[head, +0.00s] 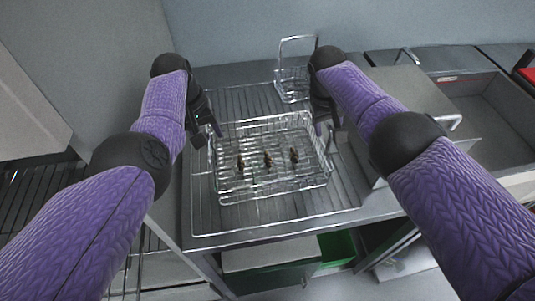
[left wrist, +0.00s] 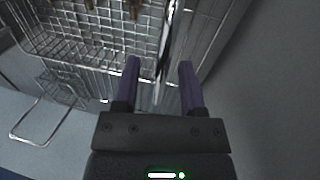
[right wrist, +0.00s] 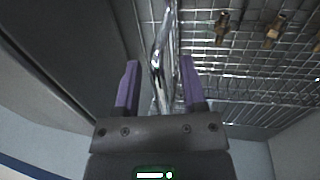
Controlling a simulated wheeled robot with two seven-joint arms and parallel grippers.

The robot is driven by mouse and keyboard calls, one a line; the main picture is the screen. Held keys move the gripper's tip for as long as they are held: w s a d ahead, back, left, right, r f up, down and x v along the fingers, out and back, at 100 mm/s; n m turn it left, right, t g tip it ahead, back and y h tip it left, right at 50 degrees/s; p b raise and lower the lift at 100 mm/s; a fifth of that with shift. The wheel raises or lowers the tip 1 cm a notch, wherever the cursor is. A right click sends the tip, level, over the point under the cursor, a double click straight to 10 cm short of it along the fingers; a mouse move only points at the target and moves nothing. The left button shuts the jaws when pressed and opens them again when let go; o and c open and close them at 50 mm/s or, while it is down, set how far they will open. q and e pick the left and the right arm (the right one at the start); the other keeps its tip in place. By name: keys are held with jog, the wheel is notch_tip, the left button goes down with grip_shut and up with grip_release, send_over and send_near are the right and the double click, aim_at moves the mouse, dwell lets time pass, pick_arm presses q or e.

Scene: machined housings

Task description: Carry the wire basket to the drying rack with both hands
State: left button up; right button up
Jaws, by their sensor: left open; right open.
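The wire basket (head: 262,185) rests on the drying rack (head: 350,200), with a few small brass-coloured parts (head: 268,159) inside it. My left gripper (head: 216,131) is open at the basket's left side; in the left wrist view the basket's side rail runs between its fingers (left wrist: 158,80). My right gripper (head: 328,122) is open at the right side, partly hidden by its own arm. In the right wrist view the other rail stands between its fingers (right wrist: 158,85). Neither gripper is closed on the wire.
A smaller wire basket with a tall handle (head: 293,84) stands behind the large basket. A grey sink or bin (head: 465,105) lies to the right, beside a grey box-like housing (head: 415,90). A green bin (head: 338,247) sits below the counter. A wall closes off the back.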

pick_arm(q)
grip_shut()
pick_arm(e)
grip_shut()
pick_arm(q)
jog(key=shift+r, duration=0.1)
pick_arm(e)
jog(key=shift+r, duration=0.1)
dwell(0.9)
